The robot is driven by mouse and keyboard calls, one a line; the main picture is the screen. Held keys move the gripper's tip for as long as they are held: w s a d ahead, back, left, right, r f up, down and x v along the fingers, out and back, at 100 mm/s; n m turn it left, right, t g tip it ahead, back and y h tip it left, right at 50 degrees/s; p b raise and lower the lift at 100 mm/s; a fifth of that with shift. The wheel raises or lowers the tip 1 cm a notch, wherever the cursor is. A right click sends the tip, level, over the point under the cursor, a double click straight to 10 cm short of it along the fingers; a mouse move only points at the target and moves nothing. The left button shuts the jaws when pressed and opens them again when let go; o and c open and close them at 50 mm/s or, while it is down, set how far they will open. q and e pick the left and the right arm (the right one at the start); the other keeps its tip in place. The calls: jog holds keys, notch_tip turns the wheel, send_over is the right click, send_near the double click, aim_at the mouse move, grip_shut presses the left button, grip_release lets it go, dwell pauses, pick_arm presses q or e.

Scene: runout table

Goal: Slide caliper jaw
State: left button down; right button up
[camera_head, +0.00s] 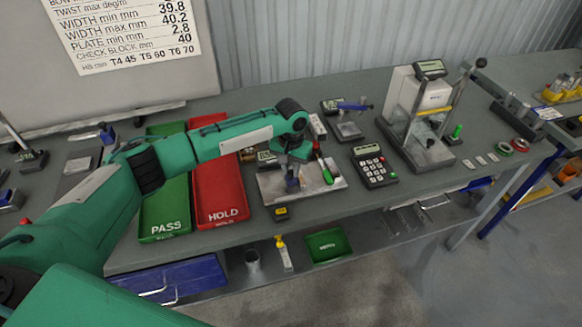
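My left arm reaches in from the left over the table, and my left gripper (291,178) points down over a pale metal plate (325,184). The gripper is small and dark here, and I cannot tell whether its fingers are open or shut. A small device with a grey-green display (266,156) shows just behind and left of the gripper; it may be the caliper, partly hidden by the wrist. I cannot make out the caliper's jaw. A green-handled tool (326,172) lies on the plate, right of the gripper. My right gripper is not in view.
A green PASS tray (176,190) and a red HOLD tray (208,170) lie left of the plate, under my arm. A keypad (374,168) and a tall testing machine (418,110) stand to the right. A small black-and-yellow block (281,213) sits near the front edge.

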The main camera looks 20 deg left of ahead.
pick_arm(q)
jog(key=shift+w+d, duration=0.65)
jog(key=shift+d, duration=0.25)
jog(key=shift+w+d, duration=0.6)
jog(key=shift+d, duration=0.3)
jog(key=shift+w+d, duration=0.65)
jog(key=shift+d, duration=0.25)
jog(key=c, duration=1.3)
grip_release()
jog(key=shift+o, duration=0.2)
jog(key=shift+r, duration=0.6)
notch_tip(320, 180, up, 13)
jog(key=b, duration=0.3)
jog(key=shift+f, duration=0.15)
